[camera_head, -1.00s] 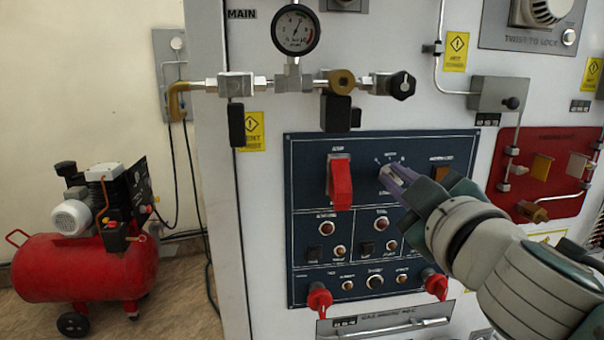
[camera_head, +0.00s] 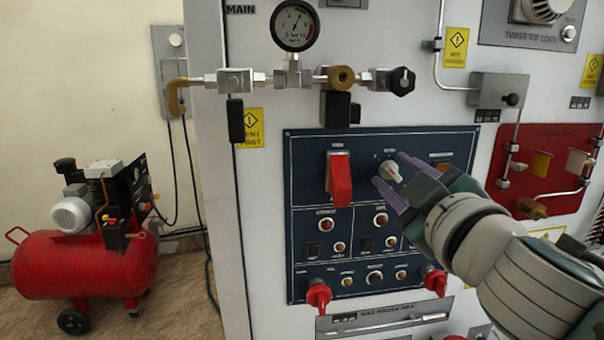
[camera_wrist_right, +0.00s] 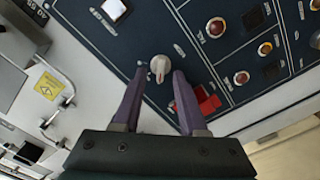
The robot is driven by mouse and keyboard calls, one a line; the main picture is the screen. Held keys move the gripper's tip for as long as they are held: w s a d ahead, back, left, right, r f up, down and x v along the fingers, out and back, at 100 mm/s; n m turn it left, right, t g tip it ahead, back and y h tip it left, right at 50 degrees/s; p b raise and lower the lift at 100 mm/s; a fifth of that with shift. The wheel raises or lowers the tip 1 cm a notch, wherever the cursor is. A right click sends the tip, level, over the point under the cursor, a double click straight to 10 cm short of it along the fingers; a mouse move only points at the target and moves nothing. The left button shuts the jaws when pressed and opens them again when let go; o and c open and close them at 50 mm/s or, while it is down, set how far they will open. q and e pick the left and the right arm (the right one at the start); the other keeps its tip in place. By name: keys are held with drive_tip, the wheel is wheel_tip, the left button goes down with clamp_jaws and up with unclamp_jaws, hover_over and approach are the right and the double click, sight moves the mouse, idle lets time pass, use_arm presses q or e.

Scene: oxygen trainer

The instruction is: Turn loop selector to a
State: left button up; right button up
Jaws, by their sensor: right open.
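The loop selector is a small pale round knob (camera_head: 389,173) with a raised grip, on the upper right of the dark blue control panel (camera_head: 310,215). It also shows in the right wrist view (camera_wrist_right: 160,66), where its grip runs roughly up and down the picture. The letters around it are too small to read. My right gripper (camera_head: 388,169) is open, with one purple finger on each side of the knob. In the wrist view its fingertips (camera_wrist_right: 160,73) flank the knob with gaps on both sides. My left gripper is out of view.
A red lever or cover (camera_head: 339,180) sticks out left of the knob. Two red knobs (camera_head: 319,295) project at the panel's lower edge. Valves and a gauge (camera_head: 295,25) are above. A red compressor (camera_head: 85,265) stands at the left.

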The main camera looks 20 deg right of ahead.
drive_tip(key=b+v, duration=0.1)
drive_tip(key=v, duration=0.9)
drive_tip(key=shift+b, duration=0.4)
